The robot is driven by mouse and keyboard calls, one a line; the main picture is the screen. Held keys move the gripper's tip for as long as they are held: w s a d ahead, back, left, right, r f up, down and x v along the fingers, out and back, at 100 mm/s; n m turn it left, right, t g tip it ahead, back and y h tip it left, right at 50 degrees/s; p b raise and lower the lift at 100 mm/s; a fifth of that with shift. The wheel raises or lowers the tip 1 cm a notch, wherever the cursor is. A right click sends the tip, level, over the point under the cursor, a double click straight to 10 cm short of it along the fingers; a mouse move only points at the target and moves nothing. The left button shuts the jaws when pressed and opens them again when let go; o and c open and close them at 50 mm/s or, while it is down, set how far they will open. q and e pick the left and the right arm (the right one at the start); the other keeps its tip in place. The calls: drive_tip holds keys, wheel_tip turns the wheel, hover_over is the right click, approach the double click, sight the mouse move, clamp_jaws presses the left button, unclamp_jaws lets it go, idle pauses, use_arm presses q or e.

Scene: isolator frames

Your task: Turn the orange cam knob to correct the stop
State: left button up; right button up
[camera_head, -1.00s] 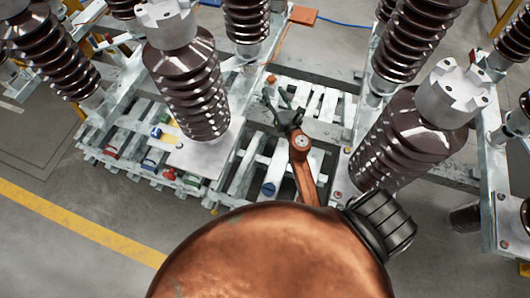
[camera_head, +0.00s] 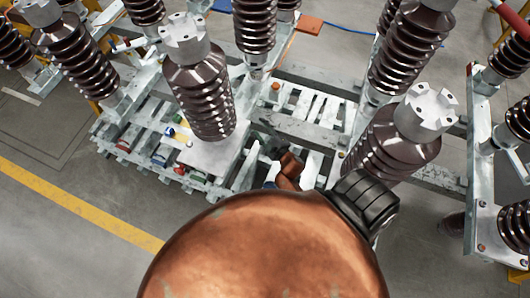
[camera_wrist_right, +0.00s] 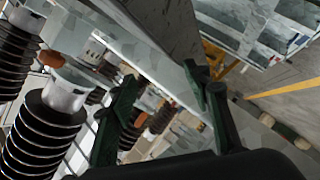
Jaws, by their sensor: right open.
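A small orange knob (camera_head: 276,87) stands on the metal frame in the head view, and I take it for the cam knob. My right gripper (camera_head: 264,145) is a small dark shape below it in the picture, apart from it and partly hidden by my copper arm. In the right wrist view the two dark green fingers of my right gripper (camera_wrist_right: 160,80) are spread, with nothing held between them. An orange round part (camera_wrist_right: 52,58) shows at upper left there; I cannot tell whether it is the same knob. My left gripper is not in view.
Tall brown ribbed insulators (camera_head: 200,95) and another (camera_head: 388,150) flank the pale metal frame (camera_head: 310,128). Coloured parts sit on the slats at left. An orange plate (camera_head: 308,23) lies at the back. Open grey floor with a yellow line (camera_head: 80,210) is at left.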

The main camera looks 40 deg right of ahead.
drive_tip(key=s+a+f+m+g+p, duration=0.1)
drive_tip(key=s+f+m+g+p, duration=0.1)
drive_tip(key=s+f, duration=0.6)
drive_tip(key=shift+a+f+m+g+y, duration=0.3)
drive_tip(key=shift+f+m+g, duration=0.2)
drive_tip(key=shift+f+m, duration=1)
drive_tip(key=shift+f+n, duration=0.3)
drive_tip(key=shift+f, duration=0.05)
